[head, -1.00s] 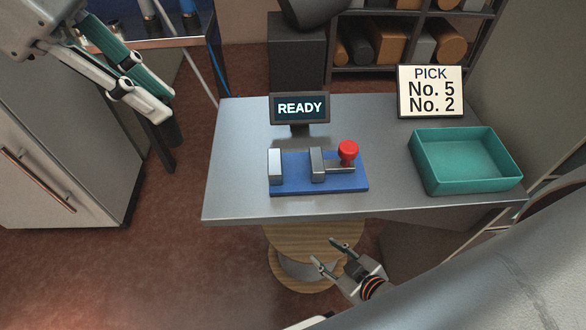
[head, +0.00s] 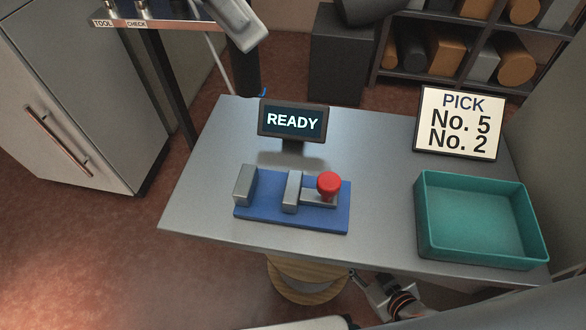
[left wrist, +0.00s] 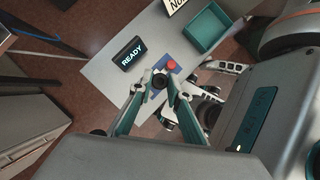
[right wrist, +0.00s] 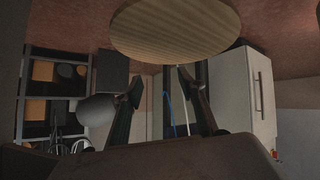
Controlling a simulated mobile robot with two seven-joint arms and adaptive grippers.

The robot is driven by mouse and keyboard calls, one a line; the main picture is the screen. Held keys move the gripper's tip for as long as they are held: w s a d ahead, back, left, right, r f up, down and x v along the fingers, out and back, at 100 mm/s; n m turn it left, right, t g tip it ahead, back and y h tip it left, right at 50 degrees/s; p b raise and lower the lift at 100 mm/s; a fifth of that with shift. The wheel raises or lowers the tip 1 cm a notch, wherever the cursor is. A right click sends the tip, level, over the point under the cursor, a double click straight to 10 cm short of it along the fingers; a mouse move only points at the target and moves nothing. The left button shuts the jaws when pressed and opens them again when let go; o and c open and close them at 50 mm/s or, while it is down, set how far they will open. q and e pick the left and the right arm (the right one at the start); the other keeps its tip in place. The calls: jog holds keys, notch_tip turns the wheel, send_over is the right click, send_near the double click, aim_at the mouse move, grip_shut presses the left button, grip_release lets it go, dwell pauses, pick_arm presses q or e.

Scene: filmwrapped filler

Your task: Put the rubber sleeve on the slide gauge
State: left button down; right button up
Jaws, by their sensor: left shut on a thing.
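The slide gauge (head: 250,212) lies on the grey table, with a blue base, two grey blocks and a red knob (head: 329,184). My left gripper (left wrist: 156,86) is shut on a dark round piece, which looks like the rubber sleeve (left wrist: 159,77).
A small READY screen (head: 293,121) stands behind the gauge. A green tray (head: 428,235) and a PICK sign (head: 458,123) are on the right. A round wooden stool (right wrist: 175,28) stands below the front edge. The table (head: 200,190) is clear left of the gauge.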

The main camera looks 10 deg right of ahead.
aim_at(246, 82)
pick_arm(q)
jog(key=shift+d, duration=0.25)
jog(key=shift+w+d+f, duration=0.1)
jog(key=shift+d+f, duration=0.05)
notch_tip(246, 82, down, 7)
jog(key=shift+f+b, duration=0.1)
jog(key=shift+b, duration=0.65)
notch_tip(246, 82, down, 12)
jog(key=shift+f+b, duration=0.1)
jog(key=shift+b, duration=1)
jog(key=shift+f, duration=0.25)
jog(key=shift+r, duration=0.1)
jog(key=c, duration=1.9)
grip_release()
jog(key=shift+f, duration=0.2)
pick_arm(e)
jog(key=shift+w+a+f, duration=0.15)
jog(key=shift+w+f, duration=0.25)
jog(key=shift+w, duration=0.05)
